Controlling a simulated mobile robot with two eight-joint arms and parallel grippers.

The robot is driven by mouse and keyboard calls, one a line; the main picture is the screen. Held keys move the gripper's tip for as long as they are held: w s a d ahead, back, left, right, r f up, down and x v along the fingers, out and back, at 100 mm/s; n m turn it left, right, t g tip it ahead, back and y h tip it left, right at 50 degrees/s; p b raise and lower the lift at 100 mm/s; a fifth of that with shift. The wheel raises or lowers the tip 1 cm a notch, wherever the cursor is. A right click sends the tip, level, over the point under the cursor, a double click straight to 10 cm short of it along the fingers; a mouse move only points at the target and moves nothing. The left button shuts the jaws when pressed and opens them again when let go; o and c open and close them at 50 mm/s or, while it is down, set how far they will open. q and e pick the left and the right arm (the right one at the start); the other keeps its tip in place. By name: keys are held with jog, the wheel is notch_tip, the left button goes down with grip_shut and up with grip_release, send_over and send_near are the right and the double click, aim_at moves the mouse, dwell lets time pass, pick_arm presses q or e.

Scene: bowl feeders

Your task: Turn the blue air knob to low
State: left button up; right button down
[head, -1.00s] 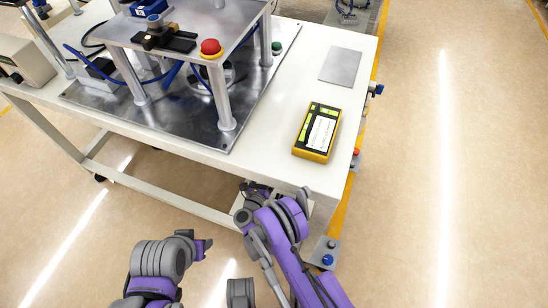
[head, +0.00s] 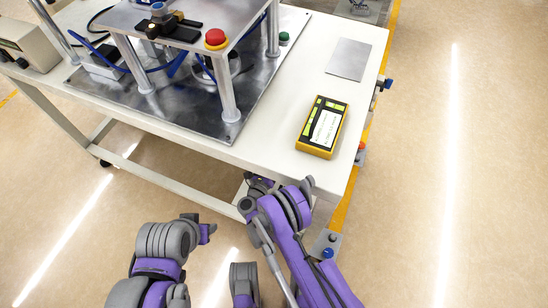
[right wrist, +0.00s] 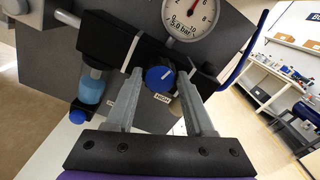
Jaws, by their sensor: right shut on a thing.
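In the right wrist view the blue air knob (right wrist: 160,76) sits on a dark panel below a gauge. A white mark on it points up and to the right, and a "HIGH" label (right wrist: 162,98) is just under it. My right gripper (right wrist: 161,80) has one finger on each side of the knob and is shut on it. In the head view my right gripper (head: 258,186) is low at the table's front edge, and the knob cannot be made out there. My left gripper (head: 207,233) is in front of the table, away from everything; its jaws are too small to read.
A round pressure gauge (right wrist: 190,18) with a red needle is above the knob. A blue-bowled filter (right wrist: 91,89) and a blue hose (right wrist: 246,48) flank it. On the white table (head: 275,135) are a yellow device (head: 322,127) and a metal fixture with a red button (head: 215,38).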

jog(key=shift+w+n+b, duration=0.1)
jog(key=shift+n+b, duration=2.55)
jog(key=shift+n, duration=11.95)
jog(key=shift+c, duration=1.3)
grip_release()
jog(key=shift+f, duration=0.1)
